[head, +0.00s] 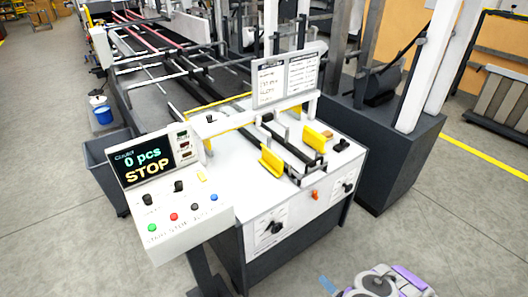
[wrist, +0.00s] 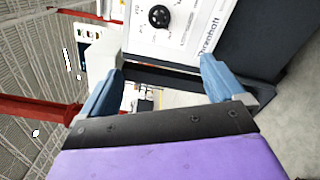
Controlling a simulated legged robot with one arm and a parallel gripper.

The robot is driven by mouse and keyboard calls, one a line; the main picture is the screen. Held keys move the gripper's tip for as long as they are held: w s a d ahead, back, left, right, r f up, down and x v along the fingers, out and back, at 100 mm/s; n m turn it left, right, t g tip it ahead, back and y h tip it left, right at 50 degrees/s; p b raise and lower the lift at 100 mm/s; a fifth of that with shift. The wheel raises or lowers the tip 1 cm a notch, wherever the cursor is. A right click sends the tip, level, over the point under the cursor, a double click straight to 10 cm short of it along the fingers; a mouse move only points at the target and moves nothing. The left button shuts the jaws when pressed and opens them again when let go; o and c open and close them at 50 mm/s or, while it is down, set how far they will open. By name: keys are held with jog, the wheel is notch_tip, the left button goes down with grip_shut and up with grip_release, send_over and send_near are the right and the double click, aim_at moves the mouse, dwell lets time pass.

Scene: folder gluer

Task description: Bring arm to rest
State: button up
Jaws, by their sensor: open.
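My gripper (wrist: 162,68) is open in the wrist view, with its two blue fingers wide apart and nothing between them. Behind the fingers is the white front of the folder gluer, with a black knob (wrist: 159,16). The purple part below is my own arm. In the head view my arm shows at the bottom edge, right of centre, in front of the machine. A blue finger (head: 329,285) shows there, and the rest of the gripper is cut off or hidden.
The folder gluer (head: 225,157) fills the middle. Its control panel (head: 165,218) juts out at front left, its display (head: 143,160) reading "0 pcs STOP". A dark bin (head: 101,160) stands at left, a dark cabinet (head: 385,150) at right. Floor at lower right is clear.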

jog(key=w+r+m+g+h, duration=0.1)
jog(key=w+r+m+h, duration=0.15)
jog(key=w+r, duration=0.45)
jog(key=w+r+m+g+h, duration=0.1)
jog(key=w+r+m+h, duration=0.15)
jog(key=w, duration=0.95)
jog(key=w+a+r+m+g+h, duration=0.15)
jog(key=r+m, duration=0.25)
jog(key=r, duration=0.4)
jog(key=a+r+m+g+h, duration=0.1)
jog(key=a+r+m+g, duration=0.1)
jog(key=r+m, duration=0.35)
jog(key=s+a+r+m+g+h, duration=0.1)
jog(key=s+r+m+g+h, duration=0.35)
jog(key=s+r, duration=1.1)
jog(key=s+a+r+m+g, duration=0.1)
jog(key=s+r+m+g, duration=0.1)
jog(key=s, duration=0.9)
jog(key=s+a+r+m+g+y, duration=0.1)
jog(key=s+m, duration=0.4)
jog(key=s, duration=0.6)
jog(key=s+a+r+m+g, duration=0.2)
jog(key=s+r+m+g, duration=0.1)
jog(key=s, duration=0.9)
jog(key=shift+a+r+m, duration=0.25)
jog(key=shift+r+m, duration=0.05)
jog(key=shift+m, duration=0.2)
